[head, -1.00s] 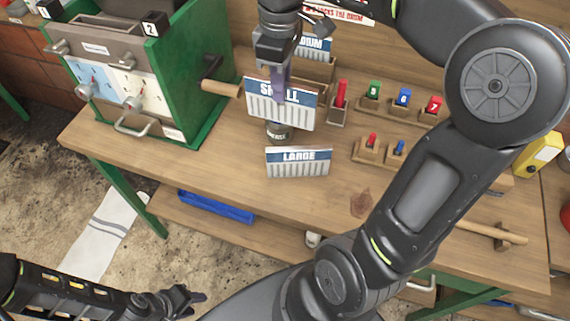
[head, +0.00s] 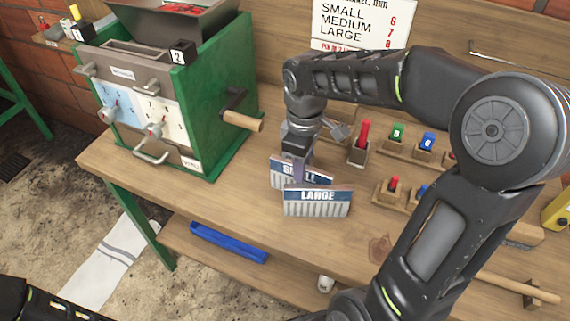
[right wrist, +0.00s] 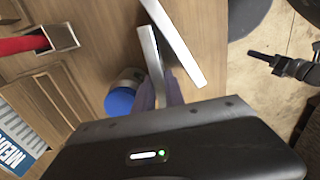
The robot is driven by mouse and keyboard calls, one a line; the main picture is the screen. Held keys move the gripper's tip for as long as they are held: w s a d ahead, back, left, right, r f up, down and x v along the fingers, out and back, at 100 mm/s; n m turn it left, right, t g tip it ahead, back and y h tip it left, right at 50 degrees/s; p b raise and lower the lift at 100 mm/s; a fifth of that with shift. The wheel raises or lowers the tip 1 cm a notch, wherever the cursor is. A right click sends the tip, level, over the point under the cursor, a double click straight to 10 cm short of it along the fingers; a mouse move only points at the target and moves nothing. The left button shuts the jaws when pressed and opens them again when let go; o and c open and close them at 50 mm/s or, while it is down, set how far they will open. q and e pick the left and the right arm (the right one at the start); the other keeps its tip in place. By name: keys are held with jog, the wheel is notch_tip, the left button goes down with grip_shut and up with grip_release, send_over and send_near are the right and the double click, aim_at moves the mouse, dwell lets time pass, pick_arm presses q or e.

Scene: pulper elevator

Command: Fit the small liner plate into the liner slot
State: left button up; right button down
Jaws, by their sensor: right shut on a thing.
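The small liner plate (head: 283,172), blue-banded with "SMALL" on it, is low over the bench, partly hidden behind the large plate (head: 317,202). My right gripper (head: 296,165) is shut on its top from above. In the right wrist view, the fingers (right wrist: 165,92) hold the small plate (right wrist: 151,58), with the large plate (right wrist: 178,42) slanting close beside it. I cannot tell whether the two touch. The green pulper (head: 215,90) stands at left with a narrow top opening (head: 135,58); I cannot tell whether this is the liner slot. A dark gripper-like part of mine (right wrist: 285,65) shows at right.
A blue-lidded jar (right wrist: 120,101) stands beside the held plate. The pulper's wooden crank handle (head: 242,121) juts toward my right arm. The bench's front left (head: 225,195) is clear.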

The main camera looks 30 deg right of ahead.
aim_at(285, 167)
jog(key=shift+r, duration=0.1)
jog(key=shift+w+a, duration=0.3)
jog(key=shift+w, duration=0.05)
jog(key=w, duration=0.1)
jog(key=a+p, duration=0.1)
jog(key=w+p, duration=0.1)
jog(key=shift+w+a+f, duration=0.25)
jog(key=shift+w+a, duration=0.1)
jog(key=shift+a, duration=0.05)
jog(key=shift+f, duration=0.35)
jog(key=shift+s, duration=0.1)
jog(key=shift+f, duration=0.15)
jog(key=c, duration=1.4)
grip_release()
